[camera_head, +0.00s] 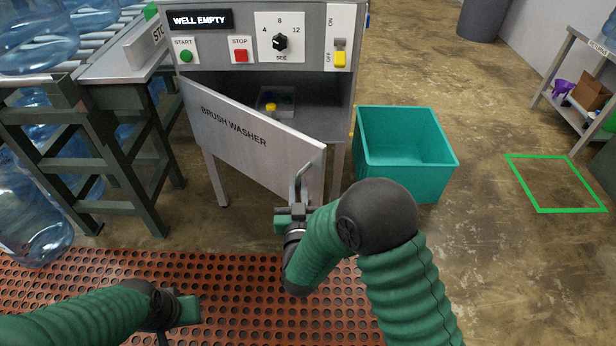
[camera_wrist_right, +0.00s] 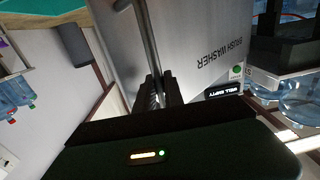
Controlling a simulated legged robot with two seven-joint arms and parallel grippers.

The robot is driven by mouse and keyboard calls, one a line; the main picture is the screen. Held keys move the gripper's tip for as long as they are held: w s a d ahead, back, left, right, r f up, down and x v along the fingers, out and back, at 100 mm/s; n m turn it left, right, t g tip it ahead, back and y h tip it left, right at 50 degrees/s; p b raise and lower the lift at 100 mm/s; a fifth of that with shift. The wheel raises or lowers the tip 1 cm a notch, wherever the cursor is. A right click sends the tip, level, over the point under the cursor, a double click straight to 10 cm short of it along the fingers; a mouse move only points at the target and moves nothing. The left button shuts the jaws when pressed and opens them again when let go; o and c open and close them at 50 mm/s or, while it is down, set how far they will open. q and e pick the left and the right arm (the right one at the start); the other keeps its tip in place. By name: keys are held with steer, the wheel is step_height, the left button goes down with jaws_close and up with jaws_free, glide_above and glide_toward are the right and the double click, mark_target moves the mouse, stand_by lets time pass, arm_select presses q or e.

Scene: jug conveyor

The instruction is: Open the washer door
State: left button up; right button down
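The brush washer door (camera_head: 255,135) is a grey panel lettered BRUSH WASHER. It stands partly open, swung out at its right side, and the washer's inside shows above it. Its bar handle (camera_head: 299,180) is at the right end. My right gripper (camera_head: 296,208) is at the handle's lower part. In the right wrist view the handle (camera_wrist_right: 146,40) runs down between the close-set fingers (camera_wrist_right: 160,92), which appear shut on it, in front of the door (camera_wrist_right: 195,45). My left gripper (camera_head: 186,311) is low at the left, away from the door; its fingers are not clear.
The washer's control panel (camera_head: 265,40) is above the opening. Inside lies a small block with coloured knobs (camera_head: 272,106). A teal bin (camera_head: 408,180) stands close right of the washer. A dark green frame (camera_head: 100,150) stands left. A perforated red mat (camera_head: 235,290) covers the near floor.

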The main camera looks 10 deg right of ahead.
steer(key=s+a, duration=0.5)
steer(key=a, duration=0.4)
steer(key=shift+s+a, duration=0.15)
steer(key=shift+a, duration=0.05)
steer(key=shift+r, duration=0.1)
steer(key=c, duration=1.5)
jaws_free()
steer(key=shift+o, duration=0.2)
steer(key=shift+d, duration=0.1)
